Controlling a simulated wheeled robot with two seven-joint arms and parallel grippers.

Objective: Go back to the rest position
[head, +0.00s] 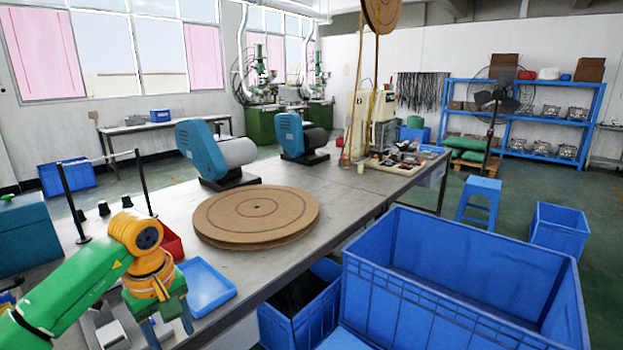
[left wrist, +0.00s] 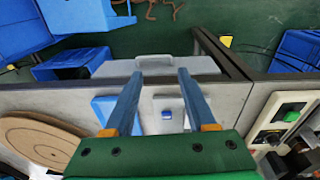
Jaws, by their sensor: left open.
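My left gripper (head: 168,328) comes in from the lower left of the head view, with its green and orange arm over the near end of the workbench (head: 270,262). In the left wrist view its two blue fingers (left wrist: 160,75) are spread wide with nothing held between them. A white fixture with a small blue part (left wrist: 167,114) shows below, in the gap between the fingers. White blocks (head: 111,334) also show beside the gripper in the head view. My right gripper is not in view.
A blue tray (head: 204,287) lies just right of the gripper. A round brown board (head: 257,215) and two blue machines (head: 203,145) stand farther along the bench. Large blue crates (head: 460,275) stand at the right. A red bin (head: 172,243) is behind the wrist.

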